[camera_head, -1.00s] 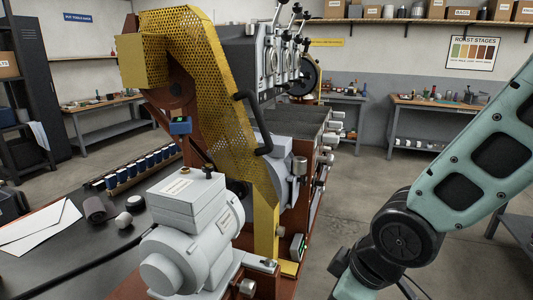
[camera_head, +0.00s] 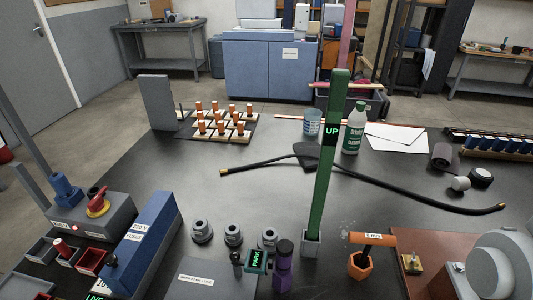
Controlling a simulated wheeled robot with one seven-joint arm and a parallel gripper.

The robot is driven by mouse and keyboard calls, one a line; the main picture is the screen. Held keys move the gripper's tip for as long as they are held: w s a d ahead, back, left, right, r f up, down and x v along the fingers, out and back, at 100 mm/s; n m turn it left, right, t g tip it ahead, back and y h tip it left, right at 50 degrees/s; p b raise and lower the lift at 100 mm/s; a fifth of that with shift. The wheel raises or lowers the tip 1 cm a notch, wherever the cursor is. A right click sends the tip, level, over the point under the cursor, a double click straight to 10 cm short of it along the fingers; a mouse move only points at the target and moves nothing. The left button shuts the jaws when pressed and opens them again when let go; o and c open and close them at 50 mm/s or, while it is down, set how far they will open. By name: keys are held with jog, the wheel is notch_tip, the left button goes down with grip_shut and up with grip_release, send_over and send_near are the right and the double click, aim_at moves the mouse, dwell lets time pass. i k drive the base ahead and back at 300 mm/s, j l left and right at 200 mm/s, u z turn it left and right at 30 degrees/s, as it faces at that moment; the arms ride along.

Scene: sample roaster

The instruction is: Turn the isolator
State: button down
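The isolator appears to be the red rotary handle on a yellow plate (camera_head: 98,203), on top of a grey box (camera_head: 95,222) at the left end of the dark bench. A small lit red mark shows on the front of the box. I cannot read the handle's set position at this size. A blue plug-like fitting (camera_head: 65,190) stands at the box's back left. My gripper is not in view.
A blue fuse box (camera_head: 146,240) stands close to the right of the isolator box. Red and grey bins (camera_head: 90,262) sit in front. A tall green post marked UP (camera_head: 327,170) rises mid-bench. A black cable (camera_head: 400,189) crosses the bench.

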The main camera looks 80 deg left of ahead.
aim_at(97, 204)
jog(key=u, duration=3.45)
jog(key=i+j+z, duration=0.1)
jog(key=i+j, duration=0.8)
